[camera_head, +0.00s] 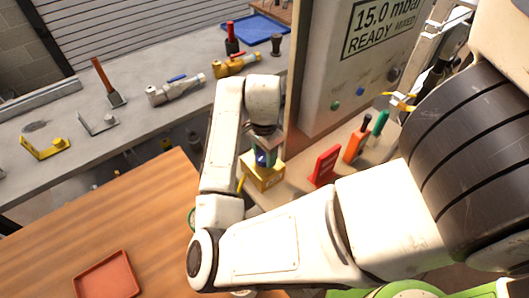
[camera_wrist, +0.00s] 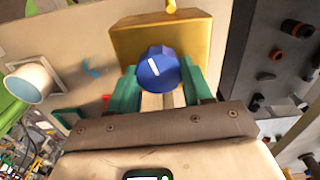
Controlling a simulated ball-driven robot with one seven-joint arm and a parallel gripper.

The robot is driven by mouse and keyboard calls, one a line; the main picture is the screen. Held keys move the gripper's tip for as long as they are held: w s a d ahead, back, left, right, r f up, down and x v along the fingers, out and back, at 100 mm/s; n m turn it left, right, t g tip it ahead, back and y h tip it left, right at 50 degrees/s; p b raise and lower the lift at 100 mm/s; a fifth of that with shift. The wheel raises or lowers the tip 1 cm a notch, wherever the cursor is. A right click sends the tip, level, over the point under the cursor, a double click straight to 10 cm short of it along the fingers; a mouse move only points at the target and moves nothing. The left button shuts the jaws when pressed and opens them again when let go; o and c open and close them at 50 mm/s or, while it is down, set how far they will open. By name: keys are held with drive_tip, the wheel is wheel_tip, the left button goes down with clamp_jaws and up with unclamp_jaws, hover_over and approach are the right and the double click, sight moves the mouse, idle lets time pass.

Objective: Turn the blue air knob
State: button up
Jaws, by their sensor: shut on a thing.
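The blue air knob (camera_wrist: 158,68) has a white pointer mark and sits on a yellow block (camera_wrist: 190,33) in the wrist view. My gripper (camera_wrist: 160,85) has green fingers, one on each side of the knob, and is shut on it. In the head view the yellow block (camera_head: 263,171) stands on the bench beneath my gripper (camera_head: 263,157). Only a little of the blue knob shows there, and my arm partly covers the area.
A red stand (camera_head: 324,166) and an orange-handled tool (camera_head: 357,142) stand right of the block. A grey panel with a display (camera_head: 380,30) rises behind. Valves with fittings (camera_head: 176,88) lie on the grey bench. An orange tray (camera_head: 107,276) rests on the wooden table.

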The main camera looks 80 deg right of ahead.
sight(265, 155)
drive_tip(key=shift+w, duration=0.1)
drive_tip(key=o, duration=1)
drive_tip(key=shift+o, duration=0.2)
wheel_tip(265, 155, up, 11)
drive_tip(key=p, duration=0.1)
drive_tip(key=shift+f, duration=0.15)
